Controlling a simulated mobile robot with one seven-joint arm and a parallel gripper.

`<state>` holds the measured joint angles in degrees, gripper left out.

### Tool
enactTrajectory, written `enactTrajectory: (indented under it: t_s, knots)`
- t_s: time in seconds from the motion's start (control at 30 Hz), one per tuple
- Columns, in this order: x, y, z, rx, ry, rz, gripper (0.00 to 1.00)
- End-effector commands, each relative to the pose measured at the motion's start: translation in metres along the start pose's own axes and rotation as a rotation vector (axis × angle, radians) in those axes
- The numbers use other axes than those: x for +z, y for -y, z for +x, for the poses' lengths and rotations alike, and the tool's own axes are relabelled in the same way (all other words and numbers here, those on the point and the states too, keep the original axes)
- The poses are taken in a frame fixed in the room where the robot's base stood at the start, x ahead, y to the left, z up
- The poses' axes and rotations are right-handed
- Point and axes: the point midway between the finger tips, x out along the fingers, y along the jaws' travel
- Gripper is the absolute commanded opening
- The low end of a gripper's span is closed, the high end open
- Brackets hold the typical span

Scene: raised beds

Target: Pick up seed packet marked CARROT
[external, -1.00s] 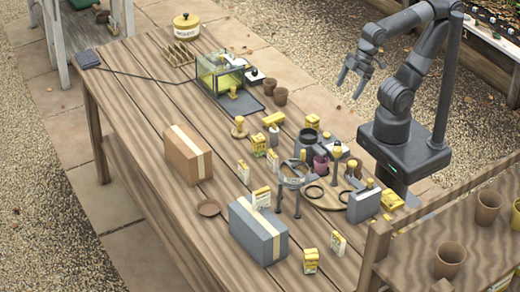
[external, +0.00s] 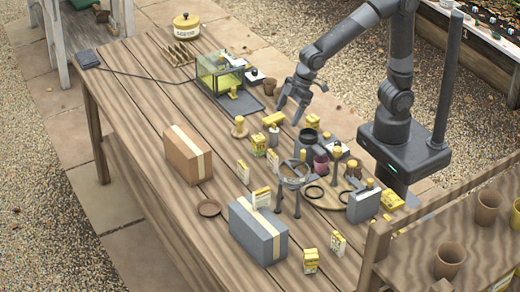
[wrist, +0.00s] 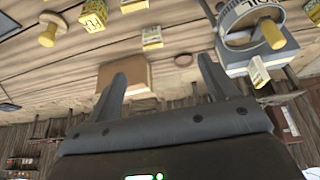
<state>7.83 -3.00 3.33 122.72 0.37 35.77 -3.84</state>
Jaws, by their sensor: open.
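Several small yellow and white seed packets stand or lie on the wooden table. One yellow packet (external: 258,145) is near the middle, with white-fronted packets (external: 243,171) (external: 261,197) nearer the two boxes. Two more packets (external: 338,242) (external: 310,260) stand at the near right end. The lettering is too small to read, so I cannot tell which is marked CARROT. My gripper (external: 288,110) is open and empty above the far side of the table. In the wrist view my gripper (wrist: 162,72) has its fingers apart, with a yellow packet (wrist: 94,14) and a white-and-yellow packet (wrist: 152,38) beyond them.
A brown box (external: 187,155) and a grey box (external: 257,232) stand along the near side. A ring stand (external: 294,176), jars and a grey can (external: 363,205) crowd the right. A glass case (external: 219,73) stands further back. The table's left part is mostly clear.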

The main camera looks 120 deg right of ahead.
Motion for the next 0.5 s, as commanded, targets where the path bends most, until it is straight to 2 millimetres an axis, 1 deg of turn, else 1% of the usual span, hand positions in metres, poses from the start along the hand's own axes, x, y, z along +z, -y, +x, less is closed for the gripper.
enactTrajectory:
  t_s: [0.03, 0.17, 0.2, 0.3, 0.4, 0.5]
  knots:
    - [-0.009, -0.004, 0.018, -0.001, 0.011, 0.003, 0.78]
    - [-0.029, -0.013, 0.06, -0.004, 0.021, 0.01, 0.78]
    - [-0.035, -0.016, 0.073, -0.006, 0.024, 0.012, 0.78]
    - [-0.046, -0.023, 0.104, -0.009, 0.03, 0.018, 0.78]
    - [-0.053, -0.028, 0.129, -0.013, 0.033, 0.022, 0.78]
    - [-0.058, -0.032, 0.146, -0.015, 0.034, 0.025, 0.78]
